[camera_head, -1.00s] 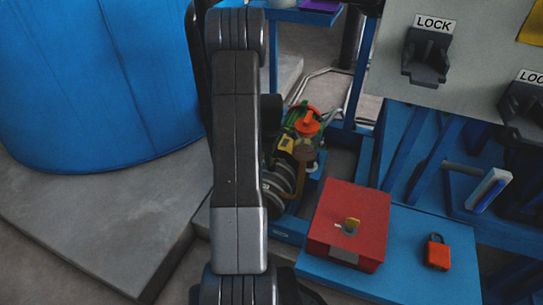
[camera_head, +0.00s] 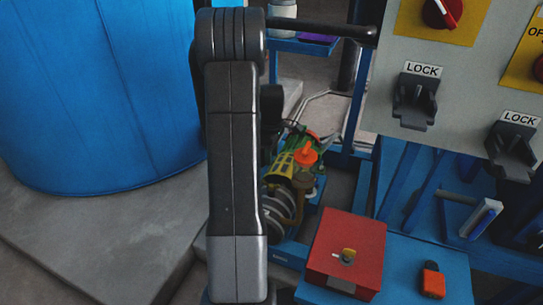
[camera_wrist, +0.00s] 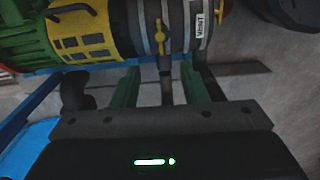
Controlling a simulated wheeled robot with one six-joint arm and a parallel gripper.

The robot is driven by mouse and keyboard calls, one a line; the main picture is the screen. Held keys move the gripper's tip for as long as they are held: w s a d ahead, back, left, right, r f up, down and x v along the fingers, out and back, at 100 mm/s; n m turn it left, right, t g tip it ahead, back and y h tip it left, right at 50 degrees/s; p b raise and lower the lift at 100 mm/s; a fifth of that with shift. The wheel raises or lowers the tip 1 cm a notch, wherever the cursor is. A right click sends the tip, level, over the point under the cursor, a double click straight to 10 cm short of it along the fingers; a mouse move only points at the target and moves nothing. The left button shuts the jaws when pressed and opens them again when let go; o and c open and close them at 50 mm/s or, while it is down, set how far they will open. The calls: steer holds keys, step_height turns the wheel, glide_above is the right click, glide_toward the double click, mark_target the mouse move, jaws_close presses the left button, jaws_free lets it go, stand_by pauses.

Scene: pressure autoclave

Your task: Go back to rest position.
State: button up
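My arm (camera_head: 234,150) stands upright in the middle of the head view, and its gripper end is not visible there. In the wrist view my gripper (camera_wrist: 160,88) shows two dark green-tinted fingers, apart, with nothing held between them. A dark bar lies between the fingers; I cannot tell what it belongs to. Beyond the fingers is a green and yellow pump (camera_wrist: 85,35) with grey bands and a yellow handle. The same pump (camera_head: 285,190) is partly behind my arm in the head view.
A red box (camera_head: 347,250) and an orange-red padlock (camera_head: 433,280) sit on a blue surface (camera_head: 400,265) at lower right. A grey panel (camera_head: 465,85) with LOCK brackets and red knobs is at upper right. A big blue tank (camera_head: 95,90) fills the left, above grey floor.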

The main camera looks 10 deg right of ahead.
mark_target(271, 185)
steer(key=shift+f, duration=0.1)
step_height(271, 185, down, 14)
steer(key=b, duration=0.4)
steer(key=shift+r, duration=0.25)
steer(key=shift+f, duration=0.5)
steer(key=shift+r+n+b, duration=0.35)
steer(key=shift+n+b, duration=0.05)
steer(key=shift+n, duration=0.4)
steer(key=n+b, duration=0.2)
steer(key=n, duration=0.2)
step_height(271, 185, up, 14)
steer(key=s+p, duration=0.1)
steer(key=p, duration=0.3)
steer(key=shift+s+a, duration=0.25)
steer(key=shift+a, duration=0.2)
stand_by(0.3)
